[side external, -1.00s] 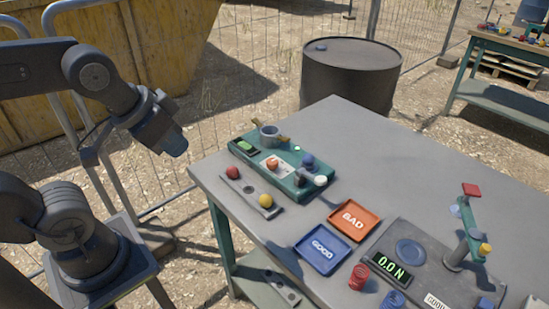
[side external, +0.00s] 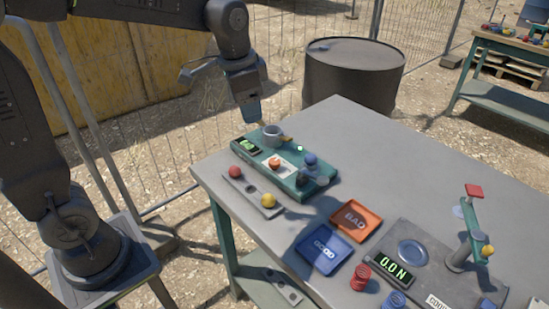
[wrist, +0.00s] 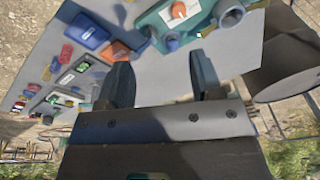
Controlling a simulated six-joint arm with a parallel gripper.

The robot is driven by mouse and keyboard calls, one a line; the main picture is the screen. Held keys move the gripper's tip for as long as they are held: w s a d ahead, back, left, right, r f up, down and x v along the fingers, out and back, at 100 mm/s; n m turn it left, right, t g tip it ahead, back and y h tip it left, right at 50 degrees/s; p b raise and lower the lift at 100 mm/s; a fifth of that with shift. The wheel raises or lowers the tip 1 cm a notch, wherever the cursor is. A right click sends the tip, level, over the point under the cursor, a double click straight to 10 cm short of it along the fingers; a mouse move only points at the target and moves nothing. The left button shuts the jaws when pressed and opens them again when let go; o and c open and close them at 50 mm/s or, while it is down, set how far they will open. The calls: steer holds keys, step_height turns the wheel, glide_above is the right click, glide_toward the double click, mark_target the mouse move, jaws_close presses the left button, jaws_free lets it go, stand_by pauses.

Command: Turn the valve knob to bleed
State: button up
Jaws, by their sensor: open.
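The valve knob is an orange knob (side external: 274,162) on a white plate on the teal panel (side external: 300,188). It also shows at the top edge of the wrist view (wrist: 179,9). Which setting it points to is too small to read. My gripper (side external: 256,120) hangs pointing down above the back left of the panel, behind and above the knob, apart from it. In the wrist view my gripper (wrist: 162,75) has its two fingers spread with nothing between them.
A grey round cup-like fitting (side external: 271,136) stands on the panel near my gripper. A blue ball (side external: 310,159) tops the panel's right end. A rail with red and yellow balls (side external: 267,200) lies in front. An orange BAD tray (side external: 375,222) and a dark barrel (side external: 352,80) are nearby.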

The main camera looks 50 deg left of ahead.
mark_target(274, 160)
steer(key=w+a+f+m+g, duration=0.2)
steer(key=w+f+m, duration=0.1)
steer(key=w+f, duration=0.5)
steer(key=f, duration=0.8)
steer(key=w+f, duration=0.1)
steer(key=f, duration=0.3)
steer(key=shift+f, duration=0.2)
steer(key=shift+c, duration=0.4)
steer(key=c, duration=0.8)
steer(key=shift+c, duration=0.2)
